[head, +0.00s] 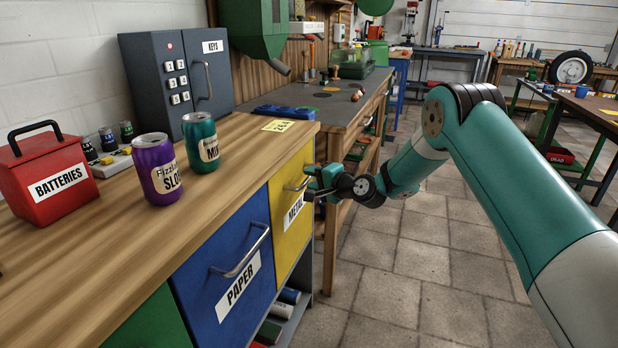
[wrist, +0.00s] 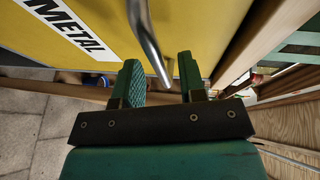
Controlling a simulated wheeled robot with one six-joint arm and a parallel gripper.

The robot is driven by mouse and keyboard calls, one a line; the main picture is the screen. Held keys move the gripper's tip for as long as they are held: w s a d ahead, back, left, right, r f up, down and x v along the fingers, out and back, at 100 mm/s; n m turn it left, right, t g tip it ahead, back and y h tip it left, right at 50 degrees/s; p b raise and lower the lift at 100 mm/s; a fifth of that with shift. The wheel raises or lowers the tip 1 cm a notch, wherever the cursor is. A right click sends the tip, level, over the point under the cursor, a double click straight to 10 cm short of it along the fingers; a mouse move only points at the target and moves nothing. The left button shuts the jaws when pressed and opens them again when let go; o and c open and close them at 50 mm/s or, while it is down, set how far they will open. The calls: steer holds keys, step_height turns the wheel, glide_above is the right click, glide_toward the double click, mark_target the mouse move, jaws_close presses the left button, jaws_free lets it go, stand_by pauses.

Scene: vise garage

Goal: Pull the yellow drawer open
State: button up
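The yellow drawer (head: 291,225) with the METAL label is at the right end of the wooden counter, and its front looks flush with the cabinet. Its metal handle (head: 295,186) is partly hidden by my gripper (head: 312,184). In the wrist view, the yellow front (wrist: 195,30) fills the top, and the handle bar (wrist: 147,42) reaches down between the fingers of my gripper (wrist: 160,80). The fingers are apart, with a gap on each side of the bar. I see no clear contact.
The blue PAPER drawer (head: 215,300) is left of the yellow one. Two cans, purple (head: 156,170) and teal (head: 201,143), and a red BATTERIES box (head: 47,180) stand on the counter (head: 120,235). A workbench (head: 345,110) stands beyond. Tiled floor (head: 400,270) on the right is clear.

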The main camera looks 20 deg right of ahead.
steer(key=shift+x, duration=0.9)
steer(key=shift+c, duration=0.4)
jaws_close()
